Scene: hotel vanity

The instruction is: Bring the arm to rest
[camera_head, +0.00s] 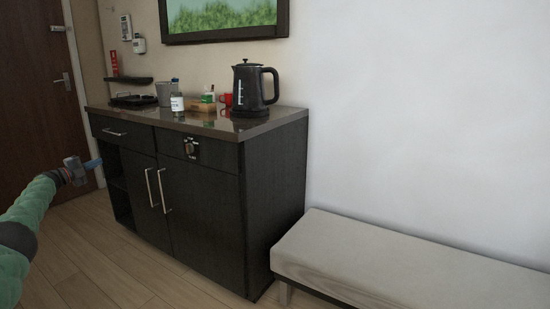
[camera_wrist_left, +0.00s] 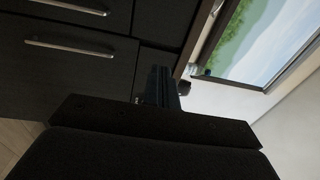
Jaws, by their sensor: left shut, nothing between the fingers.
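My left arm comes in from the left edge in the head view, wrapped in a green cover. Its left gripper (camera_head: 92,163) is held in the air in front of the left side of the dark cabinet (camera_head: 215,205). The gripper is shut with nothing in it. In the left wrist view, the shut fingers (camera_wrist_left: 162,84) point toward the cabinet front. Two metal handles (camera_wrist_left: 70,47) and part of a framed picture (camera_wrist_left: 255,45) show beyond them. My right gripper is not in view.
A black kettle (camera_head: 254,88), a bottle (camera_head: 177,98) and a grey cup (camera_head: 163,94) stand on the cabinet top. A low padded bench (camera_head: 390,258) runs along the white wall at right. A brown door (camera_head: 35,90) is at left. Wooden floor (camera_head: 110,265) lies clear in front.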

